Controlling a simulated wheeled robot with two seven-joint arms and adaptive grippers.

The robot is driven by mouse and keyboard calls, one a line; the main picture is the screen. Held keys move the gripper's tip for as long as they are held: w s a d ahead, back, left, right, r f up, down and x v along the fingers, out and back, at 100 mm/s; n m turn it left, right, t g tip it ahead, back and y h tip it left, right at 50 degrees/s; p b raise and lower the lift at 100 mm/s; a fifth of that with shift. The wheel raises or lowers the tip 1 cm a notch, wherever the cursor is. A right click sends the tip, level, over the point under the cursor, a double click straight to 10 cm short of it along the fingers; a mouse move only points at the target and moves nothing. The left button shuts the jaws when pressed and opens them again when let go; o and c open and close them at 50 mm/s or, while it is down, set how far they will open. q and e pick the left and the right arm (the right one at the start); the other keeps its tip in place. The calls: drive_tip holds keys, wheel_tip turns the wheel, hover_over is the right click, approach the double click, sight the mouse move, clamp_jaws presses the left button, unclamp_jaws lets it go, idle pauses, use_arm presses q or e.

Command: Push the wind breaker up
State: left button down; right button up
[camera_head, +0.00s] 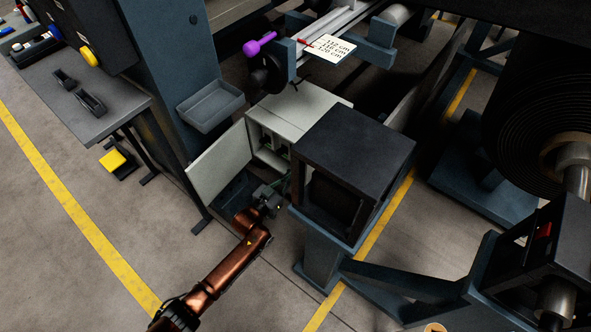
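A pale grey cabinet (285,112) stands low in the middle, with its door (219,165) swung open to the left. Small dark and greenish parts (266,142) show inside the opening. I cannot tell which of them is the wind breaker or how it is set. My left arm reaches up from the bottom left, and my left gripper (282,187) is at the lower front of the cabinet opening, right of the door. The fingertips are small and dark, so I cannot tell whether they are open or touch anything. My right gripper is not in view.
A black box (353,160) on a blue stand (324,257) is close to the right of my gripper. A grey tray (210,106) hangs on a blue column at upper left. A desk (84,98) and yellow pedal (113,160) are left. Floor at lower left is clear.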

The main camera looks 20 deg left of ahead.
use_arm(q)
drive_tip(key=shift+f, duration=0.15)
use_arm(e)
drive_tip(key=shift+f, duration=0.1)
use_arm(q)
drive_tip(key=shift+f+b, duration=0.3)
drive_tip(key=shift+f, duration=0.2)
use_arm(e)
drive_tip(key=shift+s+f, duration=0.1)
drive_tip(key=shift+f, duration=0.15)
